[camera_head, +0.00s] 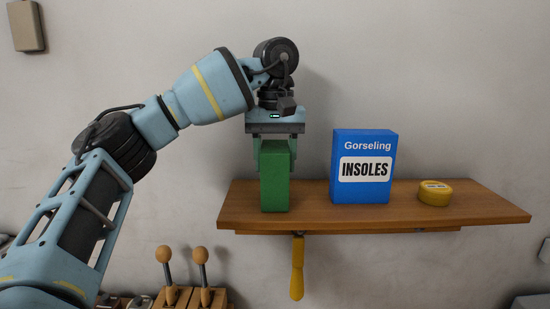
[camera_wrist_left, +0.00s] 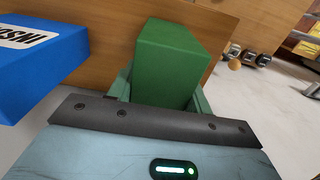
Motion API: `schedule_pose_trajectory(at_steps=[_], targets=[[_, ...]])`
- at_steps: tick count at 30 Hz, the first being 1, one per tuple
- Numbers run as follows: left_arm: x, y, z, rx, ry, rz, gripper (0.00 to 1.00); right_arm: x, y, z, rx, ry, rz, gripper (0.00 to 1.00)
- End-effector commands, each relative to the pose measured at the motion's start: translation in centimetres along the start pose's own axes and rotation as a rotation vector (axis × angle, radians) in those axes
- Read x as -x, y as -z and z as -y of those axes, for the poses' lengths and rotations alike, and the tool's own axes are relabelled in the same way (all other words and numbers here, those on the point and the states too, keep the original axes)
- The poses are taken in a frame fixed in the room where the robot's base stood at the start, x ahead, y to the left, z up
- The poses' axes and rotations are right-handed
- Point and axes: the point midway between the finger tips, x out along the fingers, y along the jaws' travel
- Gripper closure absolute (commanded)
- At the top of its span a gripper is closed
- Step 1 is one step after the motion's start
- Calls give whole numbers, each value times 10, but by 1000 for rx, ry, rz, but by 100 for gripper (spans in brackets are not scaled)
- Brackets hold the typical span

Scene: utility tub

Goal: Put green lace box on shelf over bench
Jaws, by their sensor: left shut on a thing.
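The green lace box (camera_head: 275,185) is upright at the left end of the wooden shelf (camera_head: 410,218) in the head view. Its base appears to be on or just above the shelf top; I cannot tell contact for sure. My left gripper (camera_head: 274,150) comes from above, with its fingers on both sides of the box's upper part, shut on it. In the left wrist view the green box (camera_wrist_left: 172,62) sits between the fingers over the wooden shelf (camera_wrist_left: 112,50). My right gripper is in neither view.
A blue insoles box (camera_head: 361,150) stands on the shelf to the right of the green box, with a gap between. A round yellow tin (camera_head: 435,193) lies farther right. A yellow handle (camera_head: 297,270) hangs below the shelf. Wooden-knobbed tools (camera_head: 201,275) stand below left.

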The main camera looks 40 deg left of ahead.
Motion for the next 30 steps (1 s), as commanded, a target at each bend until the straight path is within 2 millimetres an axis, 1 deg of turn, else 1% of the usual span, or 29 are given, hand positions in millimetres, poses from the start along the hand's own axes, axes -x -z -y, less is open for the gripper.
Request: schedule_pose_trajectory(at_steps=[2, 3, 7, 15, 20, 23, 30], targets=[[-2, 0, 0, 0, 0, 1, 75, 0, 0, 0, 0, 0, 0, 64], [-2, 0, 0, 1, 0, 0, 45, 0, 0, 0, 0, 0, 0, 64], [-2, 0, 0, 1, 0, 0, 28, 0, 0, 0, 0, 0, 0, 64], [-2, 0, 0, 0, 0, 0, 28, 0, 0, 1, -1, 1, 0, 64], [6, 0, 0, 0, 0, -2, 28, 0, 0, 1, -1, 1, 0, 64], [16, 0, 0, 1, -1, -3, 28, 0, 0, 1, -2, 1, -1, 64], [52, 0, 0, 3, -1, -5, 28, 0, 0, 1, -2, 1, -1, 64]])
